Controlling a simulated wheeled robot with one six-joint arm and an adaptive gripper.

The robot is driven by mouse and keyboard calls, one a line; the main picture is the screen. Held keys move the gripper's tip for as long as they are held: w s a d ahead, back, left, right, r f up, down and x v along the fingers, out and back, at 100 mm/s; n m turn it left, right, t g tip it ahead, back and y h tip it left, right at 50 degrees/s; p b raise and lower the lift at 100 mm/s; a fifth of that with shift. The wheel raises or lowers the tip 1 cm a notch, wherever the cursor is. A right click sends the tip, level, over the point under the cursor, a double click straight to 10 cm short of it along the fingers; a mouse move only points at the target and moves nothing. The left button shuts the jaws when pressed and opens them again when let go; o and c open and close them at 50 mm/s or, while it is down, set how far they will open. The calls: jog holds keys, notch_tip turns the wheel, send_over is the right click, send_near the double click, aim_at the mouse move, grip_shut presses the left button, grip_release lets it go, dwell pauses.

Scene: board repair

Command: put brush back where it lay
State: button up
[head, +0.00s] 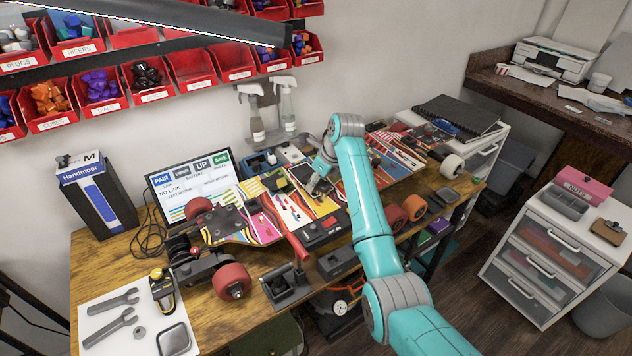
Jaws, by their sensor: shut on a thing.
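My gripper (317,181) is above the colourful deck on the workbench, near its middle, pointing down. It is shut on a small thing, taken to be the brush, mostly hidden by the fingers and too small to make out. I cannot tell whether it touches the deck below. The skateboard (255,224) lies across the workbench (110,262), with red wheels at its left end. No other brush can be made out on the bench.
A white mat (97,345) with wrenches lies at the front left. A monitor (190,180) and a black box (100,200) stand behind. Spray bottles (286,105) stand at the back. Red bins hang above.

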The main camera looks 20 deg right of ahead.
jog(key=o, duration=1)
jog(key=shift+f, duration=0.1)
jog(key=v, duration=1.2)
